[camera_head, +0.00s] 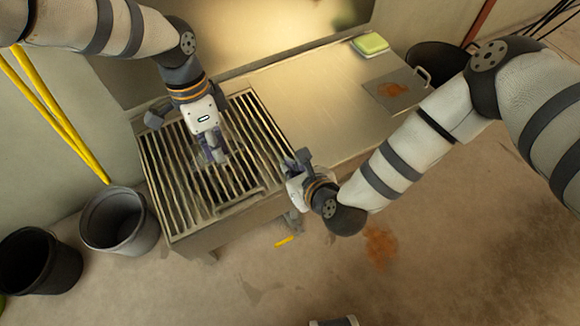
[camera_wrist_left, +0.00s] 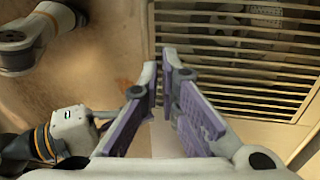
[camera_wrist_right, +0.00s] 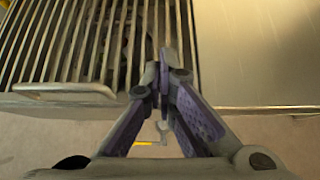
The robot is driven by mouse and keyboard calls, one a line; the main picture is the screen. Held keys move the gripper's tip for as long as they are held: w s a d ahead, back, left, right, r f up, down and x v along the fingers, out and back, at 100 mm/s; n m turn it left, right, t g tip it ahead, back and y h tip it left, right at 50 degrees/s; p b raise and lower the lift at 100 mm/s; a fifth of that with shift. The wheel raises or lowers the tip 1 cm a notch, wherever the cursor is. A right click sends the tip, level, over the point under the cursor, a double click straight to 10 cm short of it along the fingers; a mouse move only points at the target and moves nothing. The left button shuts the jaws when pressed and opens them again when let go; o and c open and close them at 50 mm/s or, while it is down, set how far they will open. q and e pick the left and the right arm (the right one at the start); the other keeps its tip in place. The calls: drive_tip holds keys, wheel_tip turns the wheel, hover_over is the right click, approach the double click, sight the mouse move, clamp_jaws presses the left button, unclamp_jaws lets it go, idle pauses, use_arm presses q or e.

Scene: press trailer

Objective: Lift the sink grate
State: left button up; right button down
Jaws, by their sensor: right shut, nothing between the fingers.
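The sink grate (camera_head: 178,187) is a panel of parallel metal bars over the sink, with a bar handle at its front edge (camera_head: 240,200). The handle also shows in the right wrist view (camera_wrist_right: 65,90). My left gripper (camera_head: 216,158) points down above the grate's middle in the head view. Its fingertips (camera_wrist_left: 160,62) look close together beside the grate edge; any contact or small gap is unclear. My right gripper (camera_wrist_right: 158,66) is shut and empty at the grate's front right corner, right of the handle.
A flat metal counter (camera_head: 315,115) adjoins the grate on the right, with a green sponge (camera_head: 369,44) and a stained board (camera_head: 397,90). The floor in front is mostly clear.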

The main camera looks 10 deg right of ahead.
use_arm(q)
drive_tip(key=o, duration=0.4)
